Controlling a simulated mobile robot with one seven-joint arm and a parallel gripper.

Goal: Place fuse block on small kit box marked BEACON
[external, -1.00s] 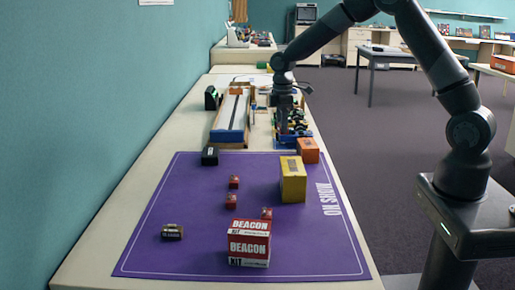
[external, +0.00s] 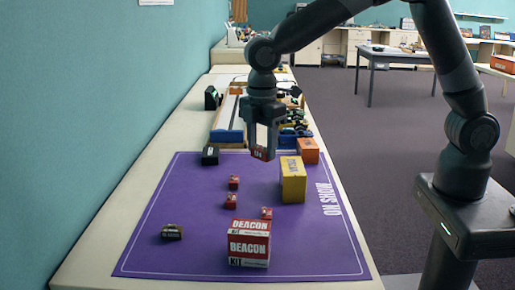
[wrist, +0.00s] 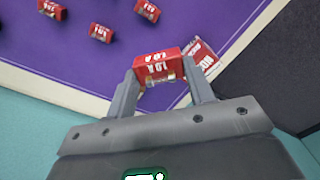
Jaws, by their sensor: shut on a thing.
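My gripper (external: 262,155) is shut on a small red fuse block (external: 260,153) and holds it in the air above the far part of the purple mat. In the wrist view the fuse block (wrist: 157,67) sits between the fingertips, with its lettered faces showing. The red and white kit box marked BEACON (external: 248,245) stands upright at the near edge of the mat, well apart from my gripper. A red and white lettered thing (wrist: 203,59) shows partly behind the fuse block in the wrist view; I cannot tell which box it is.
Several small red blocks lie on the mat, one (external: 266,213) just behind the BEACON box. A yellow box (external: 293,180) and an orange box (external: 308,151) stand right. A dark block (external: 172,232) lies left, a black one (external: 210,156) at the back. The mat's left part has free room.

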